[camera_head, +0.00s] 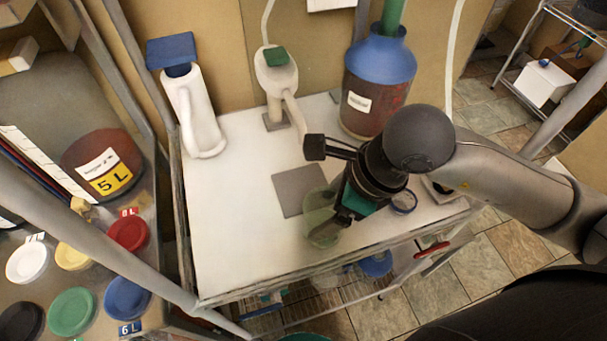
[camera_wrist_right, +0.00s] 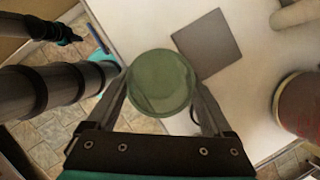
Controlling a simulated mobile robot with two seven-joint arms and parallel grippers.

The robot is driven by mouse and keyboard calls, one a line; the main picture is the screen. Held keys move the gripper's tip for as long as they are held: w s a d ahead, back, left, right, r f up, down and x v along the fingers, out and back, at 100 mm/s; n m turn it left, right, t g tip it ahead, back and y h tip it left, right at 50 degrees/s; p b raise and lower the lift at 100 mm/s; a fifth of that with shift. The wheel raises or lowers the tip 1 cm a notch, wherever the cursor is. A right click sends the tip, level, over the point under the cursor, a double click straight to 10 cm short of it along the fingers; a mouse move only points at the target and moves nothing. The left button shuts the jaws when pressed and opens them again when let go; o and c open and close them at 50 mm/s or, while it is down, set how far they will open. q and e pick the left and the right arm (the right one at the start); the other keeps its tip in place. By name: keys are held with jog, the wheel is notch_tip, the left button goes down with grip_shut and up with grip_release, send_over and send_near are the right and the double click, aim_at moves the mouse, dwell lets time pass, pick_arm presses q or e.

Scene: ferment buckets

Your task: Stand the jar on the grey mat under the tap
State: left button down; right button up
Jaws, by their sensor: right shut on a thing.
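The jar (camera_head: 319,229) is green and see-through, low over the front of the white table. My right gripper (camera_head: 334,222) is shut on it; in the right wrist view the jar's round mouth (camera_wrist_right: 159,83) lies between the two fingers. I cannot tell whether its base touches the table. The grey mat (camera_head: 299,190) lies flat and bare, just behind and left of the jar; it also shows in the right wrist view (camera_wrist_right: 208,44). The tap (camera_head: 293,110) hangs behind the mat. What seems to be my left arm shows at the wrist view's left; its fingers are unclear.
A big red-brown vessel with a blue top (camera_head: 377,85) stands at the back right. A small blue-rimmed dish (camera_head: 404,202) is right of my gripper. The table's left part is clear.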

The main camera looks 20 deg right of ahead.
jog(key=w+f, duration=0.1)
jog(key=w, duration=0.2)
jog(key=w+f+p, duration=0.1)
jog(key=w, duration=0.3)
jog(key=w+f, duration=0.1)
jog(key=w, duration=0.3)
jog(key=shift+w+a+p, duration=0.2)
jog(key=shift+w+p, duration=0.05)
jog(key=shift+p, duration=0.1)
jog(key=shift+f, duration=0.2)
jog(key=shift+f, duration=0.1)
jog(key=o, duration=1.3)
jog(key=shift+d+r, duration=0.15)
jog(key=shift+r, duration=0.35)
jog(key=v, duration=1.1)
